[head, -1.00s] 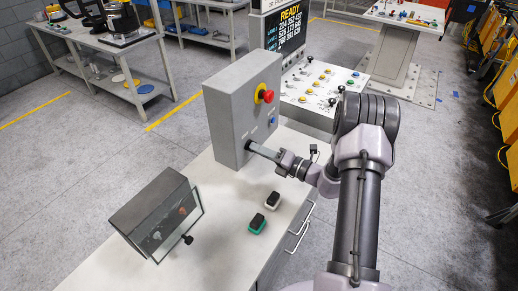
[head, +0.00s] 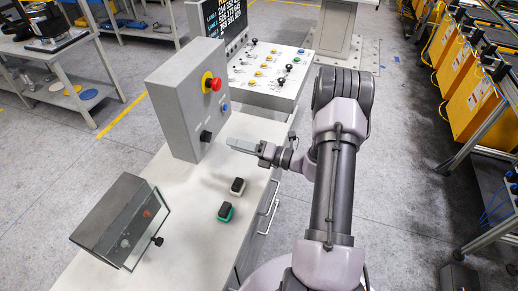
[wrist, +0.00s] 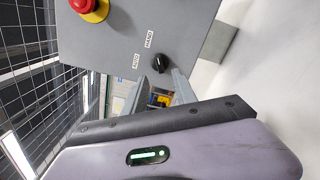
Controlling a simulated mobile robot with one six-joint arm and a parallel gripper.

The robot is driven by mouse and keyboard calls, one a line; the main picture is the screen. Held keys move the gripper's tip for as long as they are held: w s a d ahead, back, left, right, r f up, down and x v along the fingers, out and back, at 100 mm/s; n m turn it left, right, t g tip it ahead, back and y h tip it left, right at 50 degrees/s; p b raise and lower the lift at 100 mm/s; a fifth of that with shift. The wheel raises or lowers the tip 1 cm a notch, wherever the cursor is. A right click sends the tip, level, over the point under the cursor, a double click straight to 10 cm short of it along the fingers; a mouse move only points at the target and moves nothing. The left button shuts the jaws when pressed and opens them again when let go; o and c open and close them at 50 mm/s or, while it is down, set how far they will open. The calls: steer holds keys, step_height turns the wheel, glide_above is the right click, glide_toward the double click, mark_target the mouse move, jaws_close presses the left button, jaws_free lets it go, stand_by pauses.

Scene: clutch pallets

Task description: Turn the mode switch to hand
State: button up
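The mode switch is a black knob (head: 206,136) low on the front of a grey control box (head: 172,112). In the wrist view the knob (wrist: 160,64) sits beside the labels AUTO and HAND; I cannot tell surely which label it points to. My gripper (head: 236,146) is off the box face, to the right of the knob, with a gap between. In the wrist view my gripper (wrist: 158,84) is open and empty, its two fingers just below the knob in the picture.
A red emergency stop (head: 211,82) on a yellow base and a blue button (head: 225,107) share the box face. A console (head: 268,72) stands behind.

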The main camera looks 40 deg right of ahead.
steer(key=v, duration=0.9)
steer(key=shift+s+d, duration=0.2)
steer(key=shift+s, duration=0.15)
